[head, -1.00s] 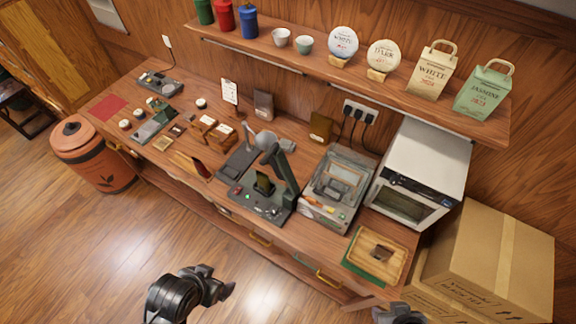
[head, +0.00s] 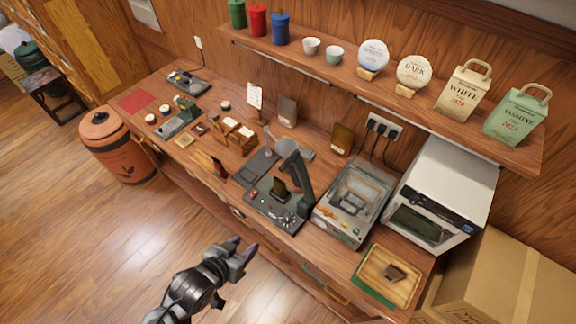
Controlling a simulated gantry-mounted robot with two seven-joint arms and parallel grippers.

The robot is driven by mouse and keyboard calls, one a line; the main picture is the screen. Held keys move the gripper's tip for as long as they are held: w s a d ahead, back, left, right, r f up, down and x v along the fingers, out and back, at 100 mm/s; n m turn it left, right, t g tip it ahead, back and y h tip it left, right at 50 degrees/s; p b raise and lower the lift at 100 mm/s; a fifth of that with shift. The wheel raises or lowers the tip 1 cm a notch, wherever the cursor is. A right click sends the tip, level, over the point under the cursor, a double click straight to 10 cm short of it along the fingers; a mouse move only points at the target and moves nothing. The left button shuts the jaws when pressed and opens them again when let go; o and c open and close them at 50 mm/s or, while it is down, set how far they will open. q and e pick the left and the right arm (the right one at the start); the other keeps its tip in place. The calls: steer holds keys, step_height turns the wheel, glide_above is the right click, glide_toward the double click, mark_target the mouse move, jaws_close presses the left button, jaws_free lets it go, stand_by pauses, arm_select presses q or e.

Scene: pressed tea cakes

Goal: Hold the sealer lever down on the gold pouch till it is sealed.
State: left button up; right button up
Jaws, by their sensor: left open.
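A dull gold-brown pouch (head: 342,140) stands upright at the back of the bench, against the wall. In front of it is a grey boxy machine with a clear lid (head: 353,200) and small coloured controls on its front. I cannot tell for certain whether this is the sealer, and no lever on it shows clearly. No pouch is seen in its front. My left gripper (head: 243,246) is open and empty, in front of the bench's front edge, well apart from the pouch and the machine. My right gripper is out of view.
A dark stand with a raised arm (head: 300,185) rises left of the clear-lidded machine. A white oven (head: 440,195) stands to its right, and a wooden tray (head: 372,268) lies at the front right. A shelf (head: 430,105) overhangs the back.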

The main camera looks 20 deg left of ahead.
arm_select(q)
steer(key=w+d+t+h+b, duration=0.1)
steer(key=w+t+h+b, duration=0.2)
steer(key=w+t+b, duration=0.55)
steer(key=m+g+h+b, duration=0.1)
steer(key=b, duration=0.1)
glide_toward(282, 166)
steer(key=w, duration=0.2)
steer(key=x, duration=0.2)
steer(key=p+x, duration=0.1)
steer(key=x, duration=0.2)
steer(key=p+x, duration=0.1)
steer(key=x, duration=0.2)
steer(key=shift+d+f, duration=0.4)
steer(key=shift+w+d+f+m, duration=0.1)
steer(key=shift+w+d+m, duration=0.05)
steer(key=shift+w, duration=0.25)
steer(key=shift+w+d+m, duration=0.15)
steer(key=shift+w+d, duration=0.05)
steer(key=shift+w, duration=0.25)
jaws_close()
